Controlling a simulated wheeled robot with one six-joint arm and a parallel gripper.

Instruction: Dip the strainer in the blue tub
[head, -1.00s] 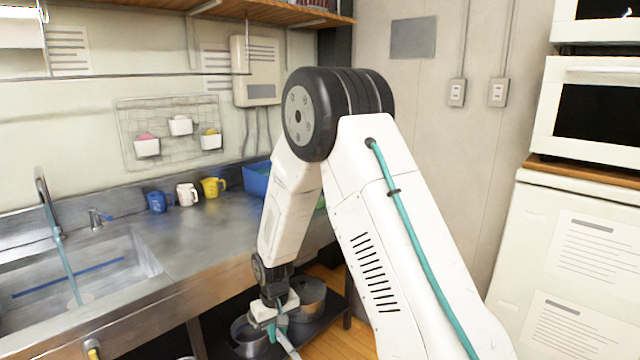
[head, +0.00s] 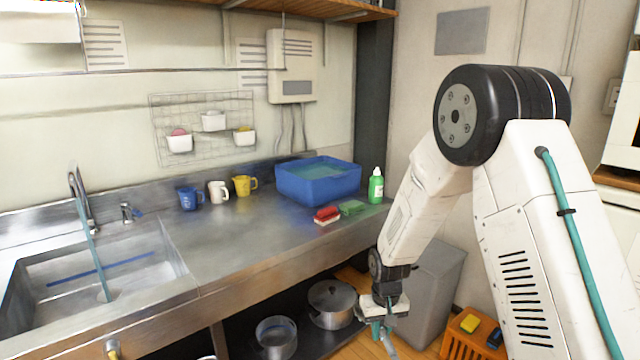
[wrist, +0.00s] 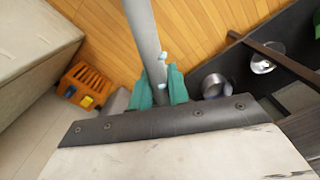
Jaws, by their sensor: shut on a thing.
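The blue tub (head: 318,188) stands on the steel counter near its right end, with bluish-green liquid inside. My gripper (head: 379,327) hangs low in front of the counter, below and to the right of the tub. In the wrist view, its teal fingers (wrist: 160,90) are shut on a long grey handle (wrist: 144,35), apparently the strainer's. The handle runs out of the top of that view, and the strainer's head is not visible in either view.
A red sponge (head: 327,214), a green sponge (head: 352,207) and a green bottle (head: 376,186) stand by the tub. Mugs (head: 244,186) line the wall. Pots (head: 333,304) sit on the shelf below. A grey bin (head: 435,290) and orange crate (head: 462,345) stand on the floor.

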